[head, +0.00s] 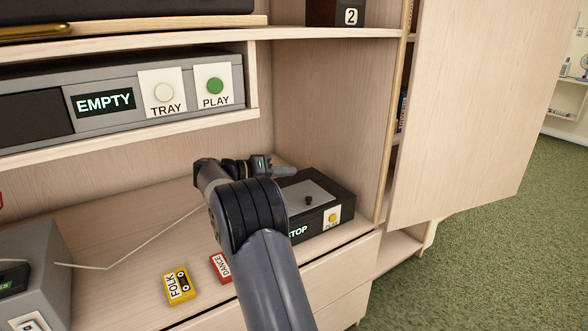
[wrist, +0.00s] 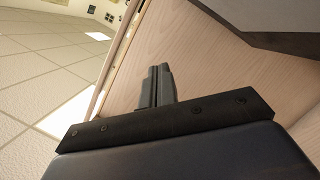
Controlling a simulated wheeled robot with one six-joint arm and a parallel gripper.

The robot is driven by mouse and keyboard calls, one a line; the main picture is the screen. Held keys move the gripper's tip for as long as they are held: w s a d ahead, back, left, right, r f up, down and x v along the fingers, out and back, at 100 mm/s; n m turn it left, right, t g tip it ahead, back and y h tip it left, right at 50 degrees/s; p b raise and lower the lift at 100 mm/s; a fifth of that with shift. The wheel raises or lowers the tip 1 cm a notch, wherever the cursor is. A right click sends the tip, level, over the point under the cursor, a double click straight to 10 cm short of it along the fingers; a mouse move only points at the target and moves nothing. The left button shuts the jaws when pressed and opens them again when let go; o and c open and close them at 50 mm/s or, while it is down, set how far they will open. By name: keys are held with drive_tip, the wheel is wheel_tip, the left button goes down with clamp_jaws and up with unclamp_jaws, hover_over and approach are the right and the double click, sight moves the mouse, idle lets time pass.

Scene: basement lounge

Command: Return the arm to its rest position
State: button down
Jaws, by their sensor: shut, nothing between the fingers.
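My arm reaches up from the bottom of the head view into the wooden shelf unit, bent at the elbow. My gripper (head: 285,171) points right, above a black player box (head: 339,194) with a grey top on the lower shelf. In the wrist view my gripper (wrist: 158,72) has its two fingers together with nothing between them. Pale wood panelling lies behind the fingers there. The arm hides part of the player's front and left side.
Above is a grey machine (head: 120,95) reading EMPTY. A yellow FOLK cassette (head: 179,286) and a red DANCE cassette (head: 220,268) lie left of the arm. A grey box (head: 30,265) with a cord stands at left. An open door panel (head: 465,100) stands at right.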

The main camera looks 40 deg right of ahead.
drive_tip(key=v, duration=0.3)
drive_tip(key=s+p+v, duration=0.1)
drive_tip(key=v, duration=0.1)
drive_tip(key=shift+a+r, duration=0.2)
drive_tip(key=shift+a, duration=0.1)
drive_tip(key=b, duration=0.3)
hover_over(299, 204)
wheel_tip(299, 204, down, 3)
wheel_tip(299, 204, down, 3)
drive_tip(key=shift+w+r+b, duration=0.1)
drive_tip(key=shift+r+b, duration=0.1)
drive_tip(key=shift+b, duration=0.4)
drive_tip(key=shift+f, duration=0.45)
drive_tip(key=shift+r, duration=0.1)
drive_tip(key=shift+r, duration=0.1)
